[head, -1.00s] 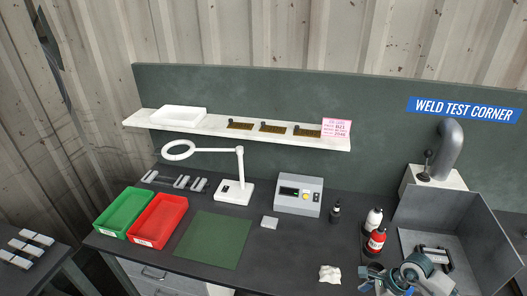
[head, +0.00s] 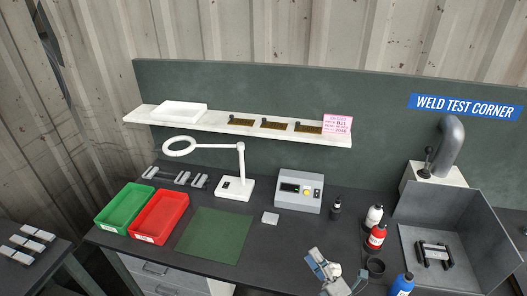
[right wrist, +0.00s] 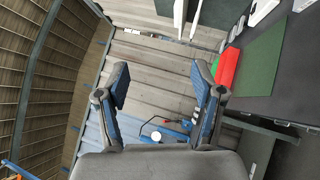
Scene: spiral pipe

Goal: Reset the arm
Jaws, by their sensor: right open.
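My right gripper (head: 322,268) shows at the bottom of the head view, left of the red bottle and over the front part of the dark bench. In the right wrist view its two blue-padded fingers (right wrist: 159,95) stand wide apart with nothing between them. Behind them are the corrugated wall and, at the right, the bench with the green mat (right wrist: 265,62) and the red tray (right wrist: 227,68). My left gripper is in neither view.
The bench holds a green tray (head: 125,208), a red tray (head: 159,217), a green mat (head: 214,236), a magnifier lamp (head: 233,186) and a grey control box (head: 298,191). A red bottle (head: 376,237), a blue bottle (head: 402,284) and a grey metal booth (head: 490,240) stand at the right.

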